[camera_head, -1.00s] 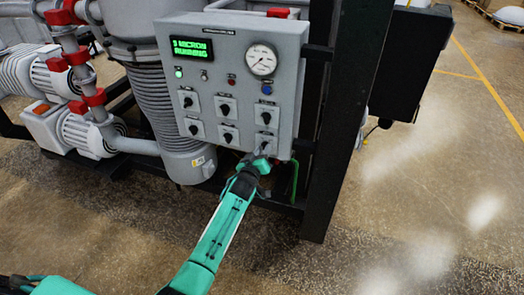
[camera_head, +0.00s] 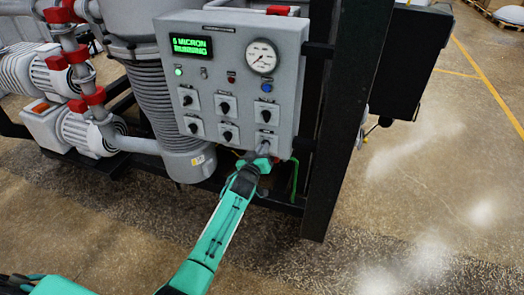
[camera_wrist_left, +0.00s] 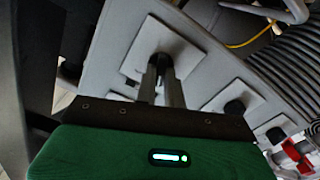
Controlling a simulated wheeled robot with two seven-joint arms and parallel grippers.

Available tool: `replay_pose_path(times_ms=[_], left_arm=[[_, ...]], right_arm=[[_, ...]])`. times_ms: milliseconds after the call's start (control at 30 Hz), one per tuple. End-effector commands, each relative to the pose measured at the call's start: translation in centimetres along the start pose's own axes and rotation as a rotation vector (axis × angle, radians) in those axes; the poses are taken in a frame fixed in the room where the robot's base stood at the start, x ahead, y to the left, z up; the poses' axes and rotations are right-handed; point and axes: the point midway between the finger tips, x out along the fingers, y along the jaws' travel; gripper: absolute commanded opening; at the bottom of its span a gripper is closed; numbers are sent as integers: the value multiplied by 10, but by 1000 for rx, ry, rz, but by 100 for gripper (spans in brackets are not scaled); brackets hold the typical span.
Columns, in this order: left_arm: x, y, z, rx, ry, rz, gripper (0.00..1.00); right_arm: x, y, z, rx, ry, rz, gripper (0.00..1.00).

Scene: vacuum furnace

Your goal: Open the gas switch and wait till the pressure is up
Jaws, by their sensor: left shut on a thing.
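The grey control panel (camera_head: 228,85) faces me in the head view, with two rows of black rotary switches on pale plates. My left gripper (camera_head: 263,151) is at the lower right switch (camera_head: 265,138) and is shut on its knob. In the left wrist view the two fingers (camera_wrist_left: 161,78) close around this black knob (camera_wrist_left: 160,60), and they hide part of it. The green display (camera_head: 191,46) shows a micron reading and RUNNING. The round white gauge (camera_head: 262,57) sits at the panel's upper right; its reading is too small to tell. My right gripper is not in view.
A black post (camera_head: 343,120) stands just right of the panel, with a dark box (camera_head: 404,62) beyond it. A ribbed grey column (camera_head: 150,100) and pumps (camera_head: 85,130) stand at the left. The floor (camera_head: 420,210) is clear at the right.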

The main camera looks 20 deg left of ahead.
Motion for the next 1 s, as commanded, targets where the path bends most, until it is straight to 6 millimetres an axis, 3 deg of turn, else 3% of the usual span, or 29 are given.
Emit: replay_pose_path(times_ms=[700, 1000], left_arm=[[0, 2, 2, 645, 1, 1, 0], [0, 2, 3, 835, -1, 0, 0]], right_arm=[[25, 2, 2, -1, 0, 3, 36], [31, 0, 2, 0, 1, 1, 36]])
